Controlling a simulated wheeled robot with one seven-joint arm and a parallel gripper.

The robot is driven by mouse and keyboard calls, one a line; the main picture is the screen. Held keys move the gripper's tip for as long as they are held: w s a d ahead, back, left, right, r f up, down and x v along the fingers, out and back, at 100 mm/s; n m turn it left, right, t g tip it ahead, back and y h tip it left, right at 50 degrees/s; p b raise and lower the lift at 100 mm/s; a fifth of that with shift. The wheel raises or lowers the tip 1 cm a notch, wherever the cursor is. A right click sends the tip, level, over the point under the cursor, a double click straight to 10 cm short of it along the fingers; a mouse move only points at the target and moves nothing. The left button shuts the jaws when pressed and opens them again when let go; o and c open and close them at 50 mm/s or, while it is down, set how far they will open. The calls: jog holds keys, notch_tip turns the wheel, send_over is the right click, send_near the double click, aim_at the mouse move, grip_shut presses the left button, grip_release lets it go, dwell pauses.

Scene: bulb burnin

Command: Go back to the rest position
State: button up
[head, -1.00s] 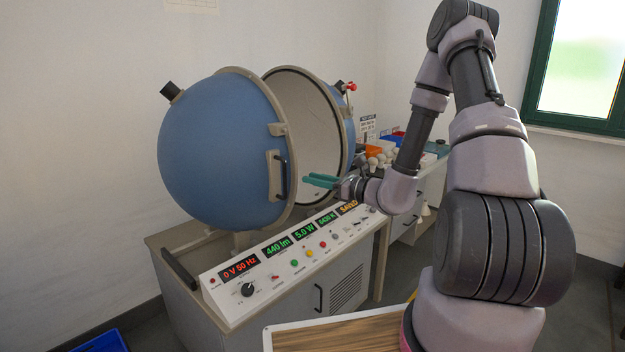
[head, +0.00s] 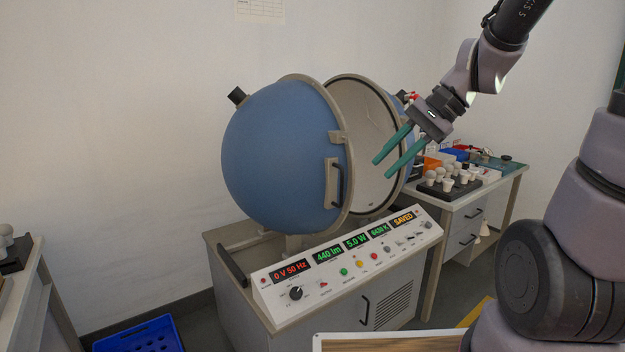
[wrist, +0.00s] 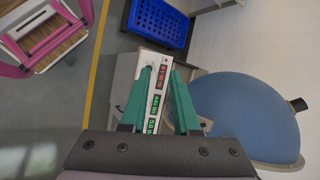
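My gripper (head: 384,166) is in the air in front of the open sphere, above the control panel. Its two green fingers are apart with nothing between them. In the wrist view the gripper (wrist: 156,75) also shows spread fingers, with the panel far below. The blue integrating sphere (head: 275,150) stands open, its two halves parted. The control panel (head: 350,262) reads 0 V 50 Hz, 440 lm, 5.0 W and SAVED. The inside of the sphere is partly hidden by its front half.
A bench (head: 512,180) at the right bears a black tray of several bulbs (head: 446,184) and an orange bin. A blue crate (head: 140,338) lies on the floor at the lower left. A wood-topped surface (head: 385,342) is at the bottom. Another table stands at the left edge.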

jog(key=s+d+r+n+t+h, duration=0.3)
jog(key=s+d+r+t+h, duration=0.1)
jog(key=d+r, duration=0.5)
jog(key=shift+s+d+r+t+h, duration=0.2)
jog(key=shift+d+t+h, duration=0.25)
jog(key=shift+t+h, duration=0.5)
jog(key=shift+f+n, duration=0.1)
jog(key=shift+n, duration=0.2)
